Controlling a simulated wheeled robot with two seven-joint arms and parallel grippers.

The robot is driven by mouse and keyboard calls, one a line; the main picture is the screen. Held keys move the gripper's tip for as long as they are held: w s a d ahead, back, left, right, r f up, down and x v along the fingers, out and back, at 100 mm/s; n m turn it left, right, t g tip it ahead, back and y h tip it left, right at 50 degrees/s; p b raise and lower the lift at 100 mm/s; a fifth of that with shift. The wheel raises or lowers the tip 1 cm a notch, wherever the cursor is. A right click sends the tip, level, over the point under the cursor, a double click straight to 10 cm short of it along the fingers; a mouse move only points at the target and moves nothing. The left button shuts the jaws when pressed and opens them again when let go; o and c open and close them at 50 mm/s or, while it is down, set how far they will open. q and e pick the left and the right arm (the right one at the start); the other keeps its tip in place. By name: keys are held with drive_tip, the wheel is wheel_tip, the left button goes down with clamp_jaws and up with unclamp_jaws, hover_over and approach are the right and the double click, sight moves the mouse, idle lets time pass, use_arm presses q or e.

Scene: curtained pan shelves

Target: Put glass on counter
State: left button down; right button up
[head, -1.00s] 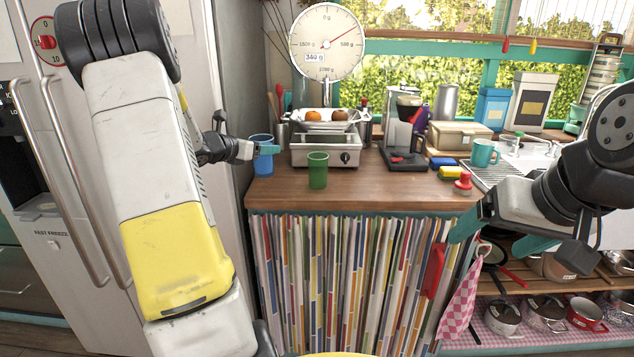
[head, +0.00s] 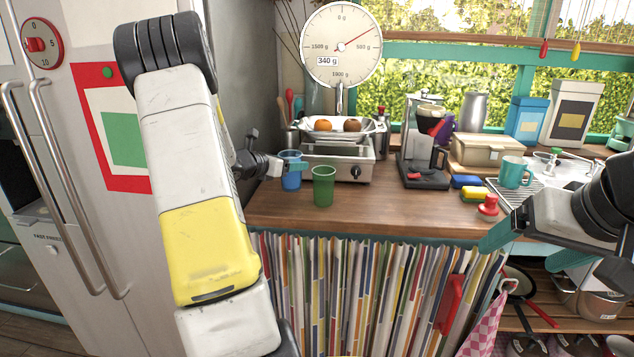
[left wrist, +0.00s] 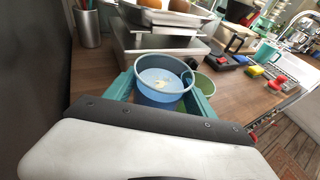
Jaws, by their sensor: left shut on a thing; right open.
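A blue glass (head: 291,178) is held upright by my left gripper (head: 281,166), at the left end of the wooden counter (head: 400,210). In the left wrist view the blue glass (left wrist: 160,82) sits between the teal fingers, with something pale inside. I cannot tell whether its base touches the counter. A green glass (head: 323,188) stands on the counter just right of it; it is partly hidden behind the blue glass in the left wrist view (left wrist: 207,82). My right gripper (head: 530,250) is open and empty near the counter's front right edge.
A kitchen scale (head: 340,150) with fruit stands behind the glasses. A coffee maker (head: 424,160), sponges (head: 472,193) and a teal mug (head: 514,172) are farther right. The counter's front middle is clear. A fridge (head: 75,200) stands at left.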

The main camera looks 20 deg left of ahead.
sight(292, 179)
use_arm(q)
drive_tip(key=shift+f, duration=2.55)
drive_tip(key=shift+c, duration=1.6)
unclamp_jaws()
drive_tip(key=shift+f, duration=0.2)
